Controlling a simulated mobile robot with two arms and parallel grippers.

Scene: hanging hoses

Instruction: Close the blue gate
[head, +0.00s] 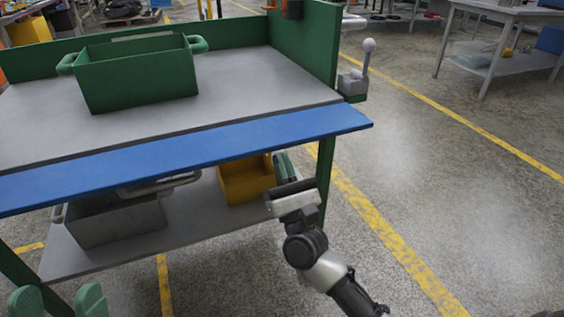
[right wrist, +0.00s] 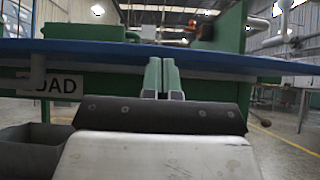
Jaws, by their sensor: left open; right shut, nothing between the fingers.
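The blue gate (head: 190,152) is a long flat strip along the front edge of the workbench. It lies about level, folded outward, not standing up. In the right wrist view the gate (right wrist: 100,52) crosses the picture as a thin band seen from low down. My right gripper (head: 284,166) is shut and empty under the right part of the gate. Its green fingers (right wrist: 163,78) point up at the gate's underside; I cannot tell if they touch it. My left gripper (head: 59,300) is open and empty at the bottom left, its two green fingers apart.
A green crate (head: 140,75) stands on the grey bench top (head: 255,80). The lower shelf (head: 185,225) holds a grey bin (head: 115,222) and a yellow bin (head: 247,182). A lever with a round knob (head: 368,46) is on the bench's right side. The floor (head: 440,190) to the right is clear.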

